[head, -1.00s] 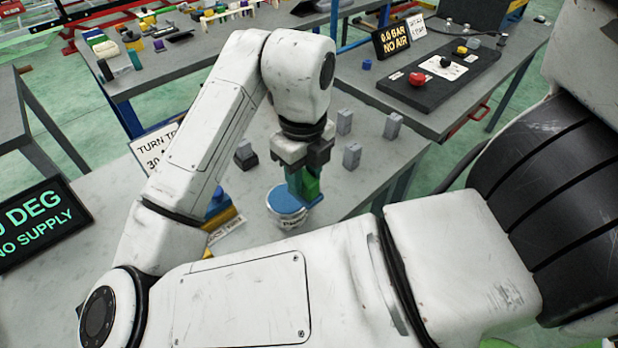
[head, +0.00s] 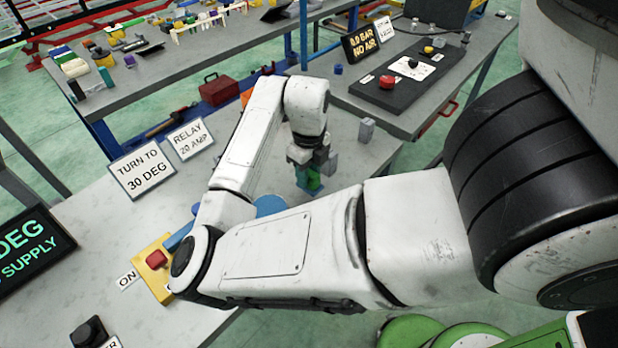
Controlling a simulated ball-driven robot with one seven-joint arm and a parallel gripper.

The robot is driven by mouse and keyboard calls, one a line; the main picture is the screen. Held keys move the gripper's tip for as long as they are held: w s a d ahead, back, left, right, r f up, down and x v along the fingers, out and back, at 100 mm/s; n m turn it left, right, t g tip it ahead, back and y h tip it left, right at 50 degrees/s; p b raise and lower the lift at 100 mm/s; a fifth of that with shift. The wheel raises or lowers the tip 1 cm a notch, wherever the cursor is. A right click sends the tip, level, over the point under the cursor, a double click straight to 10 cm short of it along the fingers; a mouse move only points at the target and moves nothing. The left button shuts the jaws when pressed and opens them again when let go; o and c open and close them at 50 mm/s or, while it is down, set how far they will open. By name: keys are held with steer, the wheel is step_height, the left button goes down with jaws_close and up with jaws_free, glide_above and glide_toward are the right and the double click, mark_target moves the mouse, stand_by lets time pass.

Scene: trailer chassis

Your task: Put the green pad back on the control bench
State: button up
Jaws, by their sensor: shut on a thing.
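My gripper (head: 307,165) is shut on the green pad (head: 314,181), a small green block low between the fingers. A bit of blue shows at the lower ends of the fingers. The gripper hangs above the far right part of the near grey bench (head: 90,215), to the right of a blue round top (head: 270,205). My forearm hides part of that round top. I cannot tell whether the pad touches the bench. I cannot tell which bench is the control bench.
Signs (head: 142,170) and a yellow base with a red button (head: 155,258) are on the near bench. Another bench behind holds a black panel (head: 405,78) with a red knob. A third bench (head: 190,60) holds several small parts.

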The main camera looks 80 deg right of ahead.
steer(key=shift+d+f, duration=0.1)
steer(key=shift+f, duration=1.5)
steer(key=shift+f, duration=0.2)
steer(key=o, duration=0.9)
steer(key=shift+r, duration=0.1)
steer(key=shift+o, duration=0.2)
step_height(320, 180, up, 12)
steer(key=shift+r+b, duration=0.1)
steer(key=shift+b, duration=0.3)
